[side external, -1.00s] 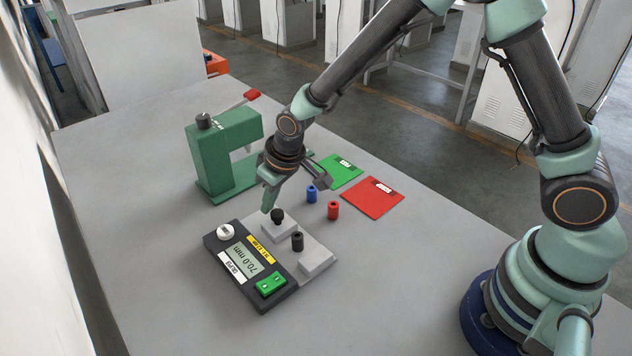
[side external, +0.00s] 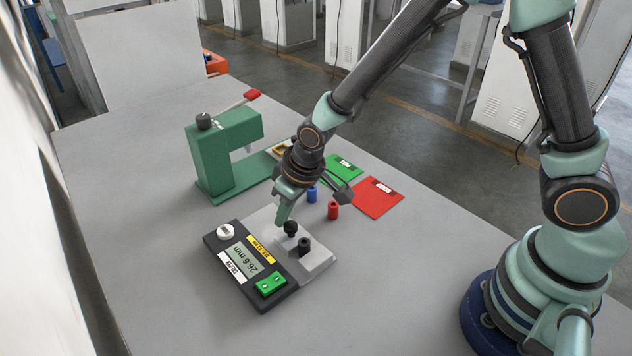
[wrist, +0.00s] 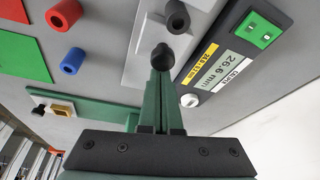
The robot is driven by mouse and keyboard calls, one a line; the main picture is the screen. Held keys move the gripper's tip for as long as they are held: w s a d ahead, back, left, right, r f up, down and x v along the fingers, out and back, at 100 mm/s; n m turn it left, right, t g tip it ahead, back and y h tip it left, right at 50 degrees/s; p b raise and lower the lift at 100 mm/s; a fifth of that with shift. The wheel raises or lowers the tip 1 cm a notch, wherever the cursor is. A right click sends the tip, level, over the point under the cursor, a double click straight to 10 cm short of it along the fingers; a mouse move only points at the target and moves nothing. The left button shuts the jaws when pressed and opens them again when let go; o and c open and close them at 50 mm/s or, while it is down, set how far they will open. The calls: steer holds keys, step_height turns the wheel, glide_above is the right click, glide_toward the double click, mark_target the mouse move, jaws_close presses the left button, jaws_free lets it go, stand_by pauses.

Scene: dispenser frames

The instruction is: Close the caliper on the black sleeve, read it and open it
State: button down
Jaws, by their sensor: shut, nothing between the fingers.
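The caliper (side external: 250,265) has a dark panel, and its display (side external: 241,262) reads 26.6 mm; this also shows in the wrist view (wrist: 214,72). The black sleeve (side external: 304,246) stands upright between the sliding jaw and the fixed jaw (side external: 320,260). It also shows in the wrist view (wrist: 178,18). Whether both jaws touch it is hard to tell. A black knob (side external: 291,228) sits on the sliding jaw, close to the sleeve. My gripper (side external: 283,219) is shut and empty, its fingertips against or just behind the knob (wrist: 163,56) on the side away from the sleeve.
The panel carries a white dial (side external: 225,231) and a green button block (side external: 271,285). Blue (side external: 312,194) and red (side external: 333,211) sleeves stand behind, near green (side external: 343,167) and red (side external: 372,198) mats. A green press (side external: 222,155) stands back left. The front table is clear.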

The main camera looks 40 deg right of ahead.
mark_target(290, 224)
steer(key=shift+w, duration=0.15)
steer(key=w, duration=0.1)
steer(key=w+a, duration=0.1)
steer(key=w, duration=0.1)
steer(key=shift+w, duration=0.1)
steer(key=shift+w+r, duration=0.2)
steer(key=shift+r, duration=0.05)
steer(key=a+v, duration=0.1)
steer(key=v, duration=0.8)
steer(key=shift+d, duration=0.35)
steer(key=c, duration=0.8)
jaws_free()
steer(key=shift+s+r, duration=0.25)
steer(key=shift+o, duration=1.1)
steer(key=shift+s+r+g, duration=0.15)
steer(key=shift+g, duration=0.35)
steer(key=f+g, duration=0.1)
steer(key=f, duration=0.2)
steer(key=s+f+h, duration=0.1)
steer(key=f, duration=0.3)
steer(key=s+f+g, duration=0.1)
steer(key=f, duration=0.2)
steer(key=shift+d+f+g, duration=0.2)
steer(key=shift+d+g, duration=0.05)
steer(key=shift+g, duration=0.05)
